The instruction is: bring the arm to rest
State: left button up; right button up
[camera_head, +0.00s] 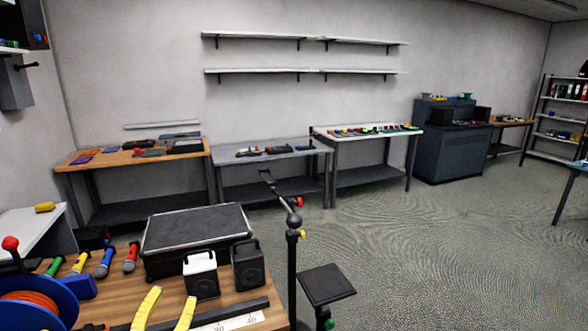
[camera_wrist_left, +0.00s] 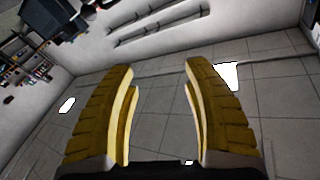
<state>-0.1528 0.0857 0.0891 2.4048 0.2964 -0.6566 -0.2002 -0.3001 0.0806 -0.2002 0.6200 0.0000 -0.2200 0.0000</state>
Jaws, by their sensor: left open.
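My left gripper (camera_head: 174,293) shows at the bottom of the head view, its two yellow fingers pointing up and spread apart over the front of the wooden table. In the left wrist view the same gripper (camera_wrist_left: 158,66) is open, with nothing between the fingers. Behind them there is a grey tiled surface with bright patches, and a wall with shelves lies tilted at the upper left. My right gripper is in neither view.
The wooden table (camera_head: 225,292) holds a black case (camera_head: 197,229), a white speaker (camera_head: 200,275), a black speaker (camera_head: 248,265), several microphones, and a blue reel (camera_head: 68,310) of orange cable (camera_head: 30,298). A black stand (camera_head: 292,262) rises at its right edge. Open floor (camera_head: 440,250) lies to the right.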

pick_arm(q)
jog(key=s+f+m+g+y, duration=0.1)
jog(key=s+f+g, duration=0.25)
jog(key=f, duration=0.45)
jog(key=s+f+m+g, duration=0.1)
jog(key=s+f+g, duration=0.1)
jog(key=s+f, duration=0.35)
jog(key=s+a+f+m+g+y, duration=0.1)
jog(key=s+a+f+g+y, duration=0.25)
jog(key=s+f+g, duration=0.7)
jog(key=s+d+f+t+h, duration=0.1)
jog(key=s+d+f, duration=0.2)
jog(key=f, duration=1.4)
jog(key=s+d+f+h, duration=0.2)
jog(key=s+d+f, duration=0.15)
jog(key=f, duration=1.25)
jog(key=s+f+n+g+h, duration=0.1)
jog(key=s+f+n+g, duration=0.2)
jog(key=s+f, duration=1.7)
jog(key=shift+s+a+f, duration=0.15)
jog(key=shift+s+a, duration=0.15)
jog(key=shift+s, duration=0.6)
jog(key=shift+h, duration=0.25)
